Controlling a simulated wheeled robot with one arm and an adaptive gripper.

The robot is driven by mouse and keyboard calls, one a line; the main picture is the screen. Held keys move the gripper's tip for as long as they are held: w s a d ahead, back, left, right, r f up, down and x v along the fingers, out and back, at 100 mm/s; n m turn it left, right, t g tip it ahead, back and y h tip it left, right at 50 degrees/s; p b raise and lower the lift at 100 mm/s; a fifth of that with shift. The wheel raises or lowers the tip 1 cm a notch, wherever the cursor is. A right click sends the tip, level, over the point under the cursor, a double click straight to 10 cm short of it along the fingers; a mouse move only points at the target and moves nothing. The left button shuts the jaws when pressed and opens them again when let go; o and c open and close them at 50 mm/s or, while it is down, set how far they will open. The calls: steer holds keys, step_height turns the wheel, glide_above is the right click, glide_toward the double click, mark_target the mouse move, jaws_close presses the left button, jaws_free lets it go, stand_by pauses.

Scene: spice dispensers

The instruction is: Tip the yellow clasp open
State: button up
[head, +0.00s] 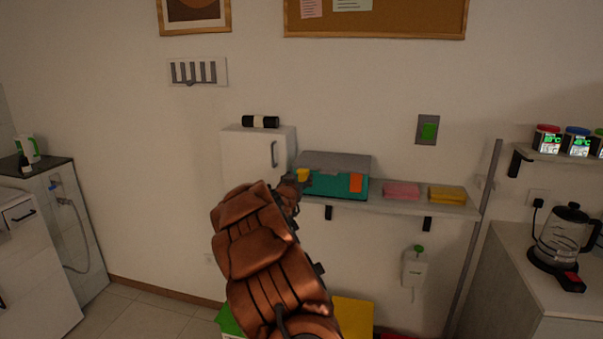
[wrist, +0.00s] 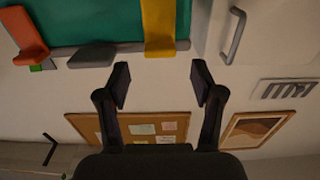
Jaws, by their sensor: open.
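The yellow clasp (head: 303,174) is at the left end of the teal box (head: 328,187) with a grey lid (head: 340,162), on the wall shelf. In the wrist view, which is upside down, the yellow clasp (wrist: 159,28) lies against the teal face (wrist: 100,25). My gripper (wrist: 160,80) is open and empty, with its fingertips apart on either side of the clasp's line and short of it. In the head view my gripper (head: 294,183) is beside the box's left end, partly hidden by my arm.
The box also has an orange clasp (head: 356,182) at its right and a grey tab (wrist: 92,55) between. A white cabinet (head: 246,155) with a handle (head: 274,153) stands close on the left. Pink (head: 401,190) and yellow (head: 447,193) cloths lie right on the shelf.

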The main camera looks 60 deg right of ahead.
mark_target(302, 173)
steer(key=shift+p+x, duration=0.6)
steer(key=shift+x, duration=1.55)
jaws_close()
